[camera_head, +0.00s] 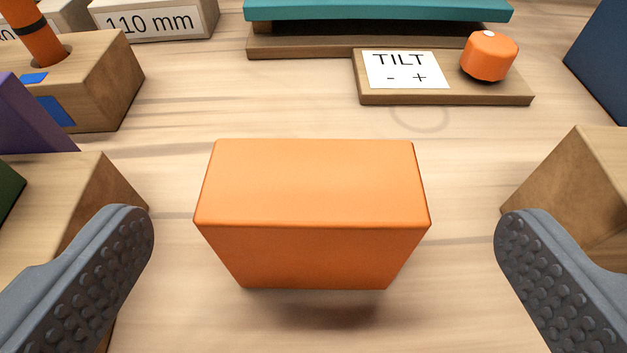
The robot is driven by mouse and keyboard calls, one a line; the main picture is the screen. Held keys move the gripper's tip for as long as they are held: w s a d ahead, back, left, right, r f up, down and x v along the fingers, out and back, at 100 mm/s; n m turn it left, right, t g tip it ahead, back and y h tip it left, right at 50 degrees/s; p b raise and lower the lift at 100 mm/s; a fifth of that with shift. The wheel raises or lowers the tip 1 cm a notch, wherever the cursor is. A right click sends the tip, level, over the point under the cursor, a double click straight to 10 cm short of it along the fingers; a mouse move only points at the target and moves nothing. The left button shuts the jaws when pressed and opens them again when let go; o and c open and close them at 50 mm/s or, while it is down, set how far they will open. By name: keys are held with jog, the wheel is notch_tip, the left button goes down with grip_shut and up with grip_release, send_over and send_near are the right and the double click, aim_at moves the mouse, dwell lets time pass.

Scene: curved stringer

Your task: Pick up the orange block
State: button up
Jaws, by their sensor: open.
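The orange block (313,190) is in the middle of the view, with a flat rectangular top and a front face that narrows downward. A shadow shows on the table just in front of it. My gripper (325,235) is open, with one dark grey studded finger at the lower left and the other at the lower right. The block lies between the fingers in the picture, with a clear gap on each side. Neither finger appears to touch it.
Wooden blocks stand close by at left (75,185) and right (575,185). A purple block (30,120) and a wooden holder with an orange peg (105,85) are at left. Behind are a TILT panel (440,98) with an orange knob (489,56) and a "110 mm" block (155,24).

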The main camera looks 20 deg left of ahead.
aim_at(310, 229)
jog(key=x, duration=0.2)
jog(key=b+x, duration=0.1)
jog(key=x, duration=0.1)
jog(key=shift+a+f, duration=0.15)
jog(key=shift+f, duration=0.3)
jog(key=shift+w+a+f, duration=0.1)
jog(key=shift+w+a, duration=0.1)
jog(key=shift+w, duration=0.3)
jog(key=c, duration=1.1)
